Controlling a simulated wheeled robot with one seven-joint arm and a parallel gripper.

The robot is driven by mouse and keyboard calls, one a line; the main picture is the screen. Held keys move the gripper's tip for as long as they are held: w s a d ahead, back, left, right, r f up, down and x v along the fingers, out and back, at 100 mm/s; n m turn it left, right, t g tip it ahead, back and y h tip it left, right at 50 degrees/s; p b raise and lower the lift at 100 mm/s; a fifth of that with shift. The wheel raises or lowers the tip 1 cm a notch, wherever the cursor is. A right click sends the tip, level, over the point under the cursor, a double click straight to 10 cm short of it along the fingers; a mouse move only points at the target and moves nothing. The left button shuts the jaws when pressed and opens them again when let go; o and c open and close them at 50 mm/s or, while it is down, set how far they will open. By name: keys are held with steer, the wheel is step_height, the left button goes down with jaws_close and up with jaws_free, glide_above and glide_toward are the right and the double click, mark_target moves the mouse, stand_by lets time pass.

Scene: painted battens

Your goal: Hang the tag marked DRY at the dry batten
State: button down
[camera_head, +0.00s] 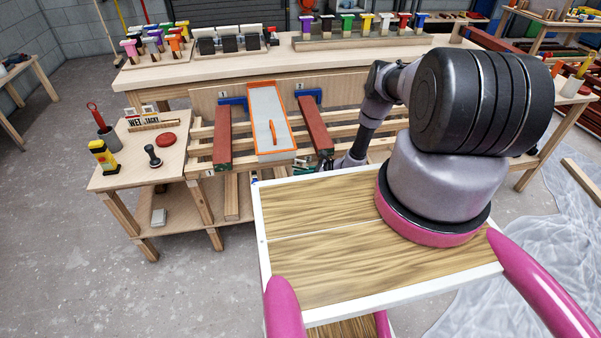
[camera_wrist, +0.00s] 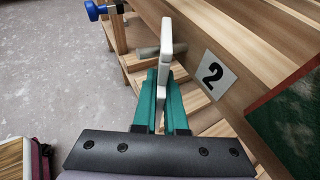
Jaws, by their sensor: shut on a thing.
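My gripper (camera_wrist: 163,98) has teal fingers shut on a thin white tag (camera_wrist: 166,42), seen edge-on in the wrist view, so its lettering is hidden. A short grey peg (camera_wrist: 148,52) shows at the tag's left; I cannot tell whether they touch. A plate marked 2 (camera_wrist: 214,74) is on the wooden rail just right of the tag. A dark green batten end with a red edge (camera_wrist: 288,118) is at right. In the head view, red battens lie at left (camera_head: 222,138) and right (camera_head: 313,125); my gripper is mostly hidden there.
An orange-rimmed tray (camera_head: 290,118) lies between the battens. Blue clamps (camera_head: 233,101) stand at their far ends. The small side table (camera_head: 119,181) holds a rack with WET and TACKY tags (camera_head: 143,121), a red disc and a stamp. My wooden-topped base is in front.

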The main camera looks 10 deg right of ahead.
steer(key=shift+w, duration=0.1)
steer(key=c, duration=0.9)
jaws_free()
